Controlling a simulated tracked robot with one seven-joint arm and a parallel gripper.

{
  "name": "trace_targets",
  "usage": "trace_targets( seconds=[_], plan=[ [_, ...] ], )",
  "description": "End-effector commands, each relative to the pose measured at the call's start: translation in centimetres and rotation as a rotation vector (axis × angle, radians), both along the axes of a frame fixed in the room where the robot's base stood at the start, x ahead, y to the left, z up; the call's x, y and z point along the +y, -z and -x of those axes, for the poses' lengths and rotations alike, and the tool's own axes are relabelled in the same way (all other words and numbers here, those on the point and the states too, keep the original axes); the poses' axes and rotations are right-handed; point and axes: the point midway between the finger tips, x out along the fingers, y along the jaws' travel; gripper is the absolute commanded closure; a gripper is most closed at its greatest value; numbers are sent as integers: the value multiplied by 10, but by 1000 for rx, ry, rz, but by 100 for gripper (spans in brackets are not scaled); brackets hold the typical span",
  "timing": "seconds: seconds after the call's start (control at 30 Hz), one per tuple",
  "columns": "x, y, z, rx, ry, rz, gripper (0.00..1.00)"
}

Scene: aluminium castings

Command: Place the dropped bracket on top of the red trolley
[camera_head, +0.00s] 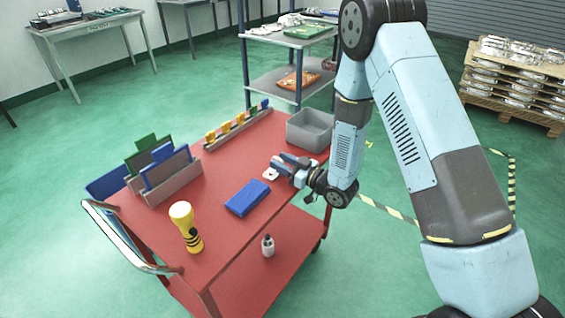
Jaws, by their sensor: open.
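The red trolley (222,172) stands in front of me, with a red top and a lower shelf. My gripper (278,168) is open, low over the right edge of the trolley top. A small pale metal piece (270,175), which looks like the bracket, shows at the fingertips over the red top. It is too small to tell whether it touches the top or a finger. No other loose bracket shows on the visible floor.
A bottle (268,246) stands on the lower shelf.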

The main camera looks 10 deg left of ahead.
Motion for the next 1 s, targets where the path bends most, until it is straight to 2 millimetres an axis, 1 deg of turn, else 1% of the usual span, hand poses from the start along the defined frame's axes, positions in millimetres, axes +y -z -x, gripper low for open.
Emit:
trace_targets(
  seconds=[0.03,0.1,0.3,0.5,0.63,0.83,0.93,1.0],
  plan=[
    [-10,0,2,2,4,0,58],
    [-23,0,8,3,5,1,58],
    [-59,0,23,2,5,0,58],
    [-83,0,33,1,3,1,58],
    [-90,0,37,2,1,-1,58],
    [-92,0,39,1,0,0,58],
    [-93,-2,37,-2,3,5,58],
    [-94,-5,32,-9,13,26,58]
  ],
)
